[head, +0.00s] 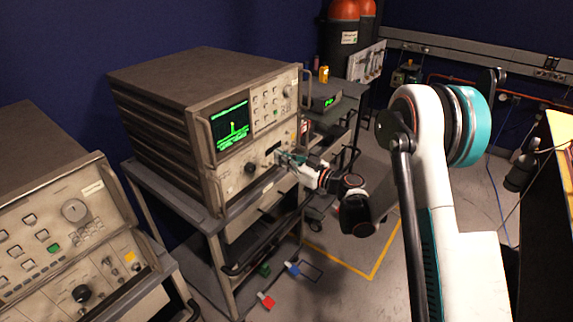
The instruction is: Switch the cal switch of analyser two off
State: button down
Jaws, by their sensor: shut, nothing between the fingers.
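A beige analyser (200,75) with a lit green screen (231,130) stands on a grey cart in the middle of the head view. Its front panel carries several buttons and a dark knob (250,168). My gripper (284,158) is shut and empty at the lower right part of this panel. I cannot tell whether it touches the panel. The cal switch is too small to make out or is hidden behind my gripper. A second analyser (75,215) is partly in view at the lower left. The labels are too small to show which is analyser two.
The grey cart (165,188) has a handle (262,245) at its front. Another cart (345,88) with a small green-display device (325,101) stands behind. The floor inside the yellow line (374,270) looks mostly clear.

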aim_at(261, 156)
jog(key=b+x, duration=0.1)
jog(key=x, duration=0.4)
jog(key=shift+w+a+f, duration=0.1)
jog(key=shift+a+f, duration=0.05)
jog(key=shift+a, duration=0.1)
notch_tip(261, 156, down, 3)
jog(key=shift+d+r+b, duration=0.1)
jog(key=shift+d+b, duration=0.05)
jog(key=shift+b, duration=0.9)
jog(key=shift+d+f, duration=0.1)
jog(key=shift+f, duration=0.3)
jog(key=shift+f, duration=0.1)
